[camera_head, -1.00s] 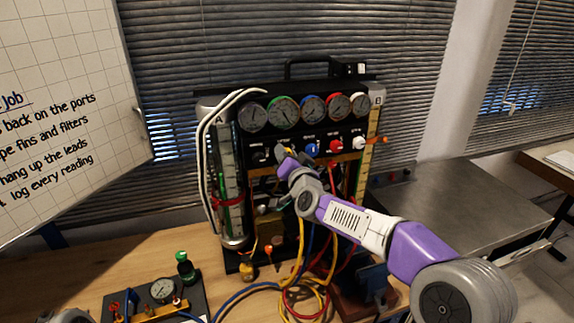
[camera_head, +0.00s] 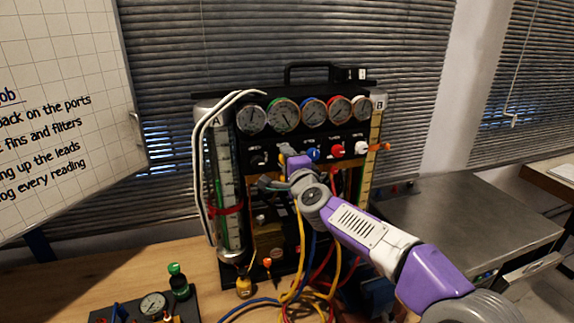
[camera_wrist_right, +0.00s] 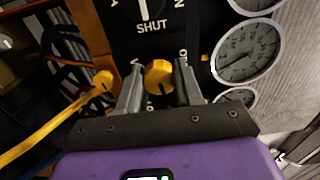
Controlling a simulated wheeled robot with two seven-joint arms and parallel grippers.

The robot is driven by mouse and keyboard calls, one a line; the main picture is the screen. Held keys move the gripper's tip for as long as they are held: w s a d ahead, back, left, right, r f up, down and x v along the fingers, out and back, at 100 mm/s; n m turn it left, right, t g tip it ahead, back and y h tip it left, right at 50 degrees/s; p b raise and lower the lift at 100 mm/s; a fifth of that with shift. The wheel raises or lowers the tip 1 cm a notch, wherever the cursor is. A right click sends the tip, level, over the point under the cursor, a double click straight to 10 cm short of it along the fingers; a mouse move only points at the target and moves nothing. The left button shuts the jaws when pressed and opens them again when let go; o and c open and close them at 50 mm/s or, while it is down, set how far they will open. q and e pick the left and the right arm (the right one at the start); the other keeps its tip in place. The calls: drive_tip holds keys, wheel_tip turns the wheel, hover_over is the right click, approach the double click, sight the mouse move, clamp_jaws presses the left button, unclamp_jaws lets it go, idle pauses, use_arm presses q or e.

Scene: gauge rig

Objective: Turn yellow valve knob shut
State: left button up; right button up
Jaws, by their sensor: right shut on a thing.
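The yellow valve knob (camera_wrist_right: 159,77) sits on the black front of the gauge rig (camera_head: 330,150). In the right wrist view it stands between the two fingers of my right gripper (camera_wrist_right: 160,85), which is shut on it. A short dark mark shows on the knob's lower edge. In the head view my right gripper (camera_head: 281,167) reaches the knob row from the right and hides the yellow knob. A black knob (camera_wrist_right: 148,8) with a white pointer towards the word SHUT is just above in the wrist view. My left gripper is not in view.
Blue (camera_head: 313,153), red (camera_head: 336,150) and white (camera_head: 361,148) knobs continue the row, below several gauges (camera_head: 283,117). Yellow, blue and red hoses (camera_head: 300,270) hang below my right arm. A small gauge block (camera_head: 152,305) is at the lower left. A metal table (camera_head: 470,215) is at right.

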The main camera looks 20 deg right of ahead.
drive_tip(key=shift+d+r+m+b, duration=0.15)
drive_tip(key=shift+m+b, duration=0.15)
drive_tip(key=shift+m, duration=0.6)
drive_tip(key=o, duration=1)
drive_tip(key=shift+o, duration=0.2)
drive_tip(key=shift+s, duration=0.1)
drive_tip(key=s+b, duration=0.1)
drive_tip(key=s, duration=0.6)
drive_tip(key=shift+s, duration=0.2)
